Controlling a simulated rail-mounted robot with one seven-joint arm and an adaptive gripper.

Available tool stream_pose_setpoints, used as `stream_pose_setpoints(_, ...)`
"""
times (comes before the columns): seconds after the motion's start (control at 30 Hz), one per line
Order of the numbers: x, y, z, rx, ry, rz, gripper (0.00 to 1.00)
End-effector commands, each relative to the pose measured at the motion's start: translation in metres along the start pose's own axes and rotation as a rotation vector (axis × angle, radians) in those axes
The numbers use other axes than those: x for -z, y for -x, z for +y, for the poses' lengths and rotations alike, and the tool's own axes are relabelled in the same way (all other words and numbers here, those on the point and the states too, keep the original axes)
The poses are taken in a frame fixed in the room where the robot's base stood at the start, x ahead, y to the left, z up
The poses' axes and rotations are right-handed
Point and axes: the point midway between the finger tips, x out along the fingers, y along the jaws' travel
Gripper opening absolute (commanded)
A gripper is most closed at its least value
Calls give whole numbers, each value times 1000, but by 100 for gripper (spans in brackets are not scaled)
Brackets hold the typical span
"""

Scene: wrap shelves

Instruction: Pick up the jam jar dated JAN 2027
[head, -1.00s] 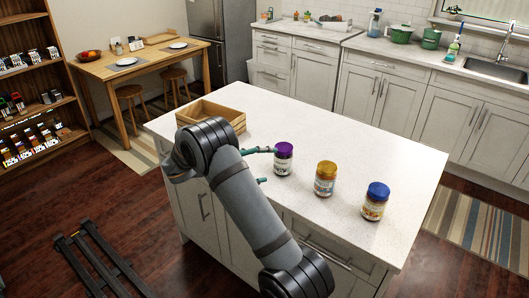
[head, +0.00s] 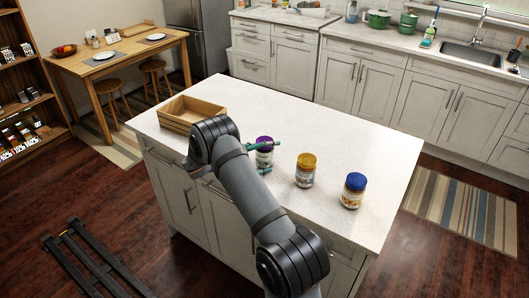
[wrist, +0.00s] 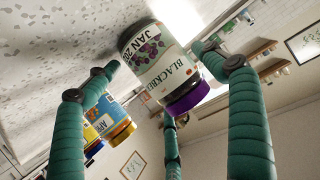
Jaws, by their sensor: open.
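A jar with a purple lid (head: 264,142) stands on the white island counter. In the wrist view the same jar (wrist: 160,62) appears tilted, with a blackberry label reading "JAN 202"; the last digit is hard to make out. My gripper (wrist: 157,62) has teal fingers spread on both sides of this jar, which sits between them. In the head view my gripper (head: 263,158) reaches the jar from the left, with one finger passing at its upper part. I cannot tell whether the fingers touch it.
An orange-lidded jar (head: 305,171) and a blue-lidded jar (head: 353,191) stand to the right on the counter (head: 330,130), their dates unreadable. A wooden crate (head: 176,121) stands at the counter's left end. The counter's back and right parts are clear.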

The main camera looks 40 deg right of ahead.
Motion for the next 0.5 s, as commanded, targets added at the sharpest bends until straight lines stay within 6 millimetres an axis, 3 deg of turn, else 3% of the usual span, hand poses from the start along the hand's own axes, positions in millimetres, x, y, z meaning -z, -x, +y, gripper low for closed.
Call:
stream_pose_setpoints(0.07, 0, 0, 0, 0, 0, 0, 83)
stream_pose_setpoints(0.5, 0, 0, 0, 0, 0, 0, 58)
